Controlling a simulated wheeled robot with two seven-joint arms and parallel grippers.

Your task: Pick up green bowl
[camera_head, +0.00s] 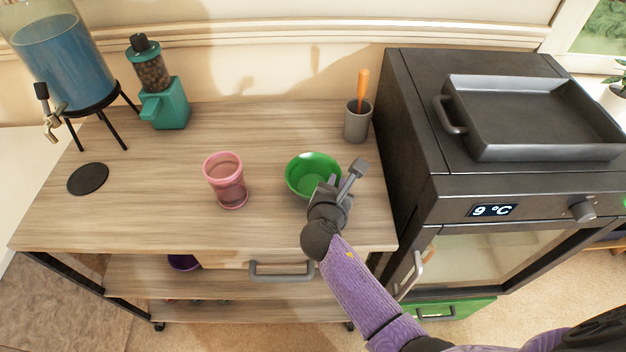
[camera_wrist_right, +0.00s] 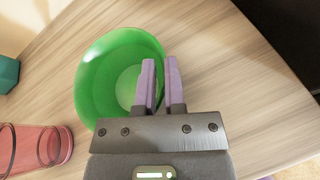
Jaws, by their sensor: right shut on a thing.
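The green bowl (camera_head: 312,170) stands upright on the wooden table, right of the middle. In the right wrist view the green bowl (camera_wrist_right: 108,72) is round and looks empty. My right gripper (camera_head: 343,182) is at the bowl's near right rim. In the right wrist view my right gripper (camera_wrist_right: 160,75) has its two purple fingers close together across the rim, one inside and one outside, shut on the bowl's wall. The gripper hides the near right part of the bowl. My left gripper is not in view.
A pink cup (camera_head: 227,180) stands left of the bowl. A grey holder (camera_head: 357,124) with an orange-handled tool is behind it. A black oven (camera_head: 440,150) with a tray (camera_head: 535,115) stands close on the right. A teal grinder (camera_head: 168,105) is at the back left. The table's left front is clear.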

